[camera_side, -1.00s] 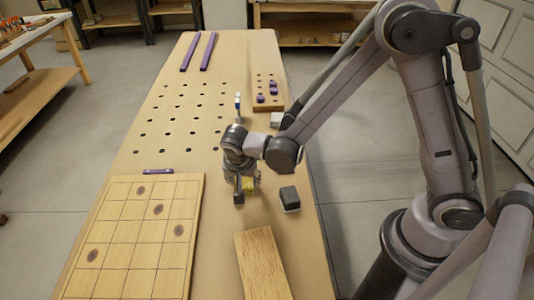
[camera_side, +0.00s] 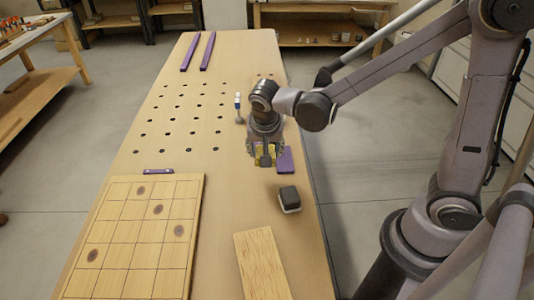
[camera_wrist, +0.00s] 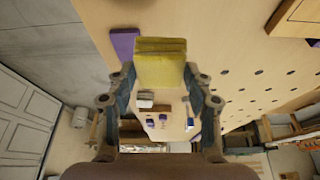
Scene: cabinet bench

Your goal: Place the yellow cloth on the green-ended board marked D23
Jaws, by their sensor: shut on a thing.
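The yellow cloth (camera_wrist: 161,65) is a folded, layered block between the fingers in the wrist view. My gripper (camera_wrist: 160,82) is shut on it. I cannot tell how far the cloth is above the bench. A purple flat piece (camera_side: 286,161) lies right beside the gripper, and it also shows in the wrist view (camera_wrist: 124,44). No green end or D23 mark is readable in either view.
A dark block with a pale base (camera_side: 289,199) stands in front of my gripper. A plain wooden board (camera_side: 262,265) lies at the front, and a gridded board (camera_side: 130,240) at front left. A small blue-and-white upright item (camera_side: 238,108) stands behind left. Bench holes (camera_side: 180,119) lie left.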

